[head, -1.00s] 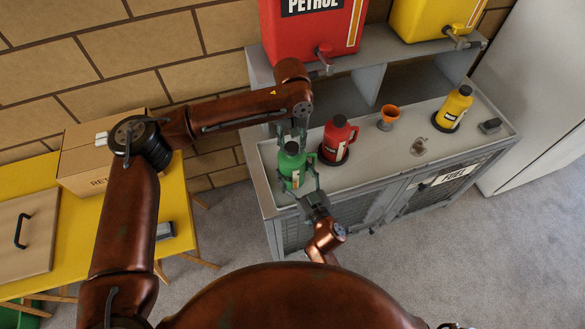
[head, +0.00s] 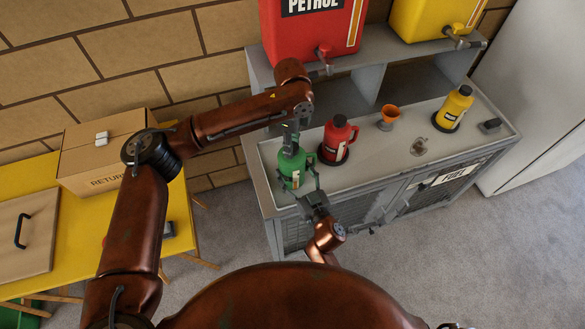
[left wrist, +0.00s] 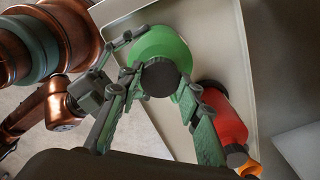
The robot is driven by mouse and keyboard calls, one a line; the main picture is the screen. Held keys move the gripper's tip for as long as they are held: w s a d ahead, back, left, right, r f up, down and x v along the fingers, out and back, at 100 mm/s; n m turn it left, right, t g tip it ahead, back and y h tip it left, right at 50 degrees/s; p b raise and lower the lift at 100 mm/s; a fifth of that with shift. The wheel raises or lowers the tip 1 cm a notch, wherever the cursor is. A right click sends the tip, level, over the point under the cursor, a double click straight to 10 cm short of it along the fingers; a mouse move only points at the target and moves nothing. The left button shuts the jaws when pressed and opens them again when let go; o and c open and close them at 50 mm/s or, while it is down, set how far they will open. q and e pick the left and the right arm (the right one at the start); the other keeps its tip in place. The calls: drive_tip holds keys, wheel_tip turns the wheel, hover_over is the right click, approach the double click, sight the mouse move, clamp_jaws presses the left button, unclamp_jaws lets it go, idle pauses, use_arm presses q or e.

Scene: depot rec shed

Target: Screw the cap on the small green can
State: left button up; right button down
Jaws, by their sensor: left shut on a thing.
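The small green can (head: 294,168) stands upright on the left end of the grey fuel bench. It also shows in the left wrist view (left wrist: 163,44). Its black cap (left wrist: 160,79) is at the top of the can, between the fingertips of my left gripper (head: 289,148). The left gripper reaches down from above and is shut on the cap. Whether the cap's thread is engaged cannot be seen. My right gripper (head: 301,184) comes from the front, with its fingers around the can's body, shut on it.
A red can (head: 337,139) stands close to the right of the green one. An orange funnel (head: 389,114) and a yellow can (head: 454,108) stand farther right. A red petrol tank (head: 310,35) is on the shelf above. A cardboard box (head: 97,155) sits on the yellow table.

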use_arm(q)
drive_tip(key=o, duration=1.3)
drive_tip(key=shift+r, duration=2.3)
drive_tip(key=shift+c, duration=0.4)
drive_tip(key=n, duration=0.2)
drive_tip(key=r+n, duration=0.1)
drive_tip(key=n, duration=0.3)
drive_tip(key=shift+w+r, duration=0.1)
drive_tip(key=shift+r, duration=0.3)
drive_tip(key=n, duration=0.2)
drive_tip(key=r+n, duration=0.1)
drive_tip(key=n, duration=0.3)
drive_tip(key=shift+r, duration=0.3)
